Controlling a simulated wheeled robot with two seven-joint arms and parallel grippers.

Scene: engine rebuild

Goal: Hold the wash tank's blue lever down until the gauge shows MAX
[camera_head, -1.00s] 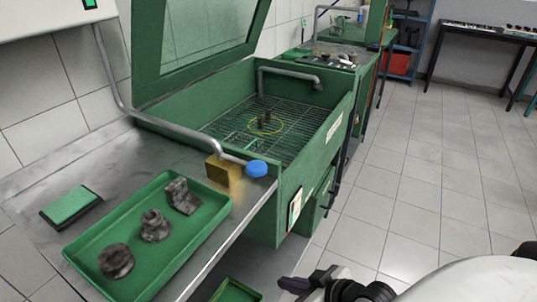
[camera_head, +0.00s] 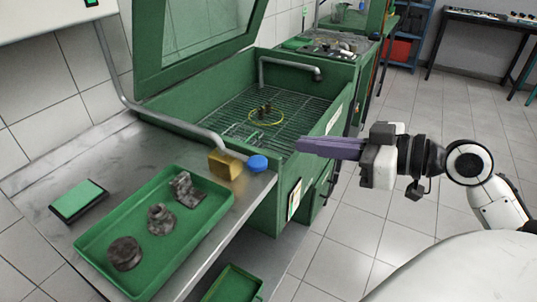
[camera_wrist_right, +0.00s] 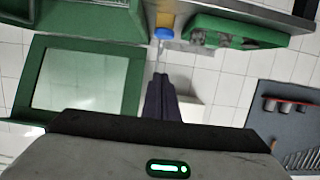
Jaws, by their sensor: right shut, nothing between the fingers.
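The blue lever knob (camera_head: 258,163) sits beside a brass block (camera_head: 226,165) at the front corner of the green wash tank (camera_head: 262,200). It also shows at the top of the right wrist view (camera_wrist_right: 164,33). My right gripper (camera_head: 298,146) is shut and empty, to the right of the blue knob and apart from it, over the tank's front edge. Its closed fingers show in the right wrist view (camera_wrist_right: 160,76), pointing towards the knob. A small white panel (camera_head: 294,198) is on the tank's front; I cannot read it. My left gripper is not in view.
A green tray (camera_head: 195,240) with several dark metal parts stands on the steel bench (camera_head: 40,190) left of the knob. A green pad (camera_head: 78,200) lies beyond it. The tank's lid (camera_head: 195,40) is raised. The tiled floor at right is clear.

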